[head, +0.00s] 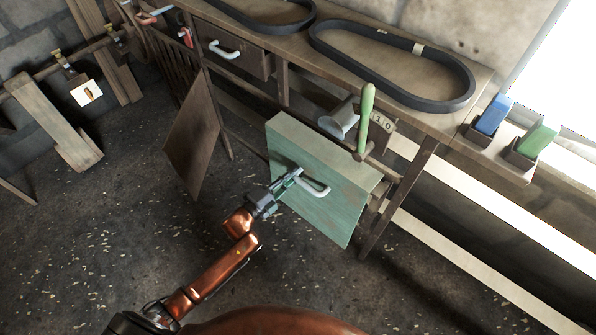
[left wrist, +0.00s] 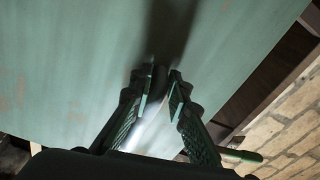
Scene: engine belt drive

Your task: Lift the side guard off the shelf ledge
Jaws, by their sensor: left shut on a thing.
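The side guard (head: 318,208) is a pale green, worn panel with a white handle (head: 318,188) on its face. It stands tilted at the front of the workbench, and its lower edge is above the floor in the head view. My left gripper (head: 296,173) is shut on the handle. In the left wrist view the green panel (left wrist: 80,70) fills most of the picture, and my left gripper's fingers (left wrist: 160,84) close near its face. The shelf ledge behind the panel is mostly hidden, so I cannot tell whether they touch. My right gripper is not in view.
The workbench (head: 440,112) carries black belts (head: 395,70). A green-handled lever (head: 365,118) rises close to the panel's top right. Blue (head: 493,115) and green (head: 538,138) blocks sit at the bench's right end. A brown board (head: 192,140) leans left of the panel. The floor in front is clear.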

